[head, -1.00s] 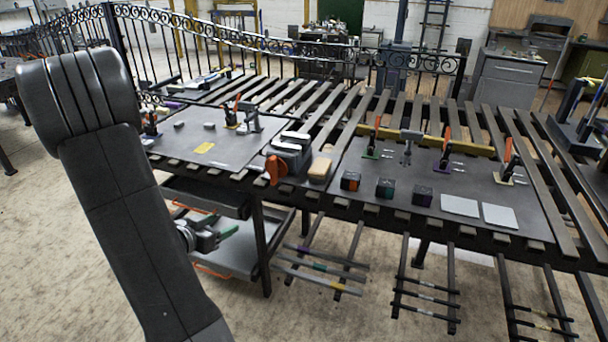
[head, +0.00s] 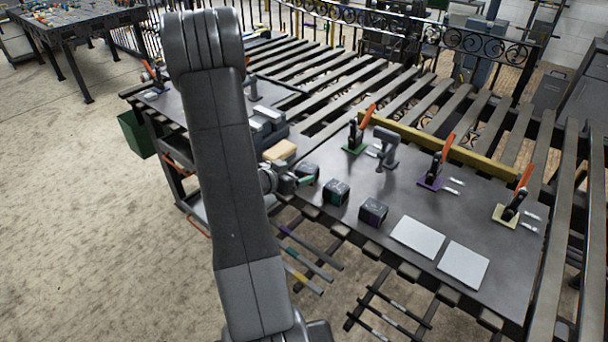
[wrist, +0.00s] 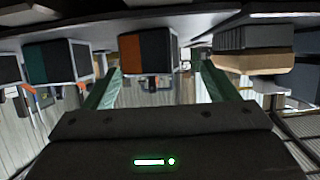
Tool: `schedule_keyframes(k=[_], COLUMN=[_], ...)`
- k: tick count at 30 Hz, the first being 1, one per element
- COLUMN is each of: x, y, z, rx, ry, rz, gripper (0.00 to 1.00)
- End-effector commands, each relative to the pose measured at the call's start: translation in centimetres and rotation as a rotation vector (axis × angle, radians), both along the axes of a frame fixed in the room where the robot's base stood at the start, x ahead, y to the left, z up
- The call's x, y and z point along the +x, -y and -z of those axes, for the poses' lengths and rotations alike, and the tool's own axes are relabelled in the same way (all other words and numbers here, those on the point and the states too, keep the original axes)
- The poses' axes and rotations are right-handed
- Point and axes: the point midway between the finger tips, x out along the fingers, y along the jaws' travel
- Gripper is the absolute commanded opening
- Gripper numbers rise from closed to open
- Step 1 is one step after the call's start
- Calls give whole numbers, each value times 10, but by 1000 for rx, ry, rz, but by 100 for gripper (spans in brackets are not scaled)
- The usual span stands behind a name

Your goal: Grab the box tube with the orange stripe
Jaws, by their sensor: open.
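The short box tube with the orange stripe shows in the wrist view (wrist: 147,54) as a dark block with an orange band, ahead of my gripper and seemingly in the span between its fingers. In the head view the same block (head: 309,170) is partly hidden behind my gripper (head: 301,183) at the table's front edge. My gripper is open and empty, with green fingers spread in the wrist view (wrist: 162,78). I cannot tell whether the fingertips reach past the block's near face.
A teal-striped block (head: 336,193) and a purple-striped block (head: 373,212) sit to the right on the dark table (head: 330,150). A tan block (head: 280,151) and a grey vise (head: 266,125) stand just left. Two pale plates (head: 418,237) lie right. Striped bars (head: 306,262) hang below the front edge.

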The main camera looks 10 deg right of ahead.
Motion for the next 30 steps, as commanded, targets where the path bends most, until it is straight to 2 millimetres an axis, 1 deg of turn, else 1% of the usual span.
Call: schedule_keyframes(k=[6, 9, 13, 19, 20, 24, 26, 30], x=[13, 21, 25, 26, 26, 26, 26, 26], y=[26, 35, 41, 41, 41, 41, 41, 41], z=[8, 13, 16, 17, 17, 16, 16, 16], rx=[1, 0, 0, 0, 0, 0, 0, 0], ry=[-2, -2, 0, 0, 0, 0, 0, 2], rz=[4, 3, 1, 0, 0, 0, 0, -1], gripper=[80, 80, 80, 80, 76, 49, 38, 38])
